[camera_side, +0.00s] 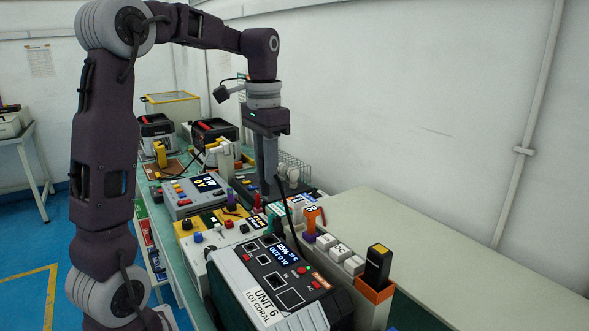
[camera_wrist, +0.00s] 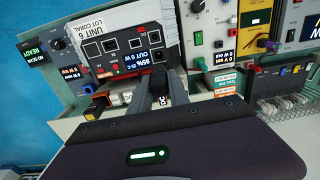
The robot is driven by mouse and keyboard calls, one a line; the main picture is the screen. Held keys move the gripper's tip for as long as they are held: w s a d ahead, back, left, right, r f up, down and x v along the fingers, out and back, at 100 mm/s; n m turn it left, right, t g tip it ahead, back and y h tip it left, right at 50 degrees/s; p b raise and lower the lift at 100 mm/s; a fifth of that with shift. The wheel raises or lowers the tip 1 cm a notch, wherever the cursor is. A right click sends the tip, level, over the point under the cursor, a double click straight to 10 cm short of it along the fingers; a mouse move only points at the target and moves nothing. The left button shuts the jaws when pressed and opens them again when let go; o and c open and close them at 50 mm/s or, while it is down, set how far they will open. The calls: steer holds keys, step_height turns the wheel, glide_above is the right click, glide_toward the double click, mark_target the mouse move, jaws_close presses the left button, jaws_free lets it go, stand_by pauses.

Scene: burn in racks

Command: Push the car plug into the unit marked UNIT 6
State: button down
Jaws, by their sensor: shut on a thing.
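UNIT 6 (camera_side: 262,278) is a grey box with a dark sloped panel, a display, square sockets and red buttons, in the front of the side view. It shows upper left in the wrist view (camera_wrist: 118,42), its label upside down or tilted. My gripper (camera_side: 268,186) points down behind the unit, over the bench. In the wrist view my gripper (camera_wrist: 160,88) is shut on a small black body, which I take for the car plug (camera_wrist: 158,79). It is held apart from the unit's sockets as far as I can tell. Its tip is hidden.
A black, yellow-topped piece (camera_side: 378,262) stands in an orange holder right of UNIT 6. White blocks (camera_side: 340,251) line the holder strip. Other instruments (camera_side: 195,196) crowd the bench behind. A dark cable (camera_side: 289,215) runs above the unit. The pale surface (camera_side: 400,230) at right is clear.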

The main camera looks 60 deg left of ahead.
mark_target(269, 194)
steer(key=shift+w+d+f, duration=0.1)
steer(key=shift+d+f, duration=0.05)
steer(key=shift+f, duration=2.2)
steer(key=shift+f, duration=2.9)
steer(key=c, duration=2)
jaws_free()
jaws_close()
steer(key=shift+f, duration=1.8)
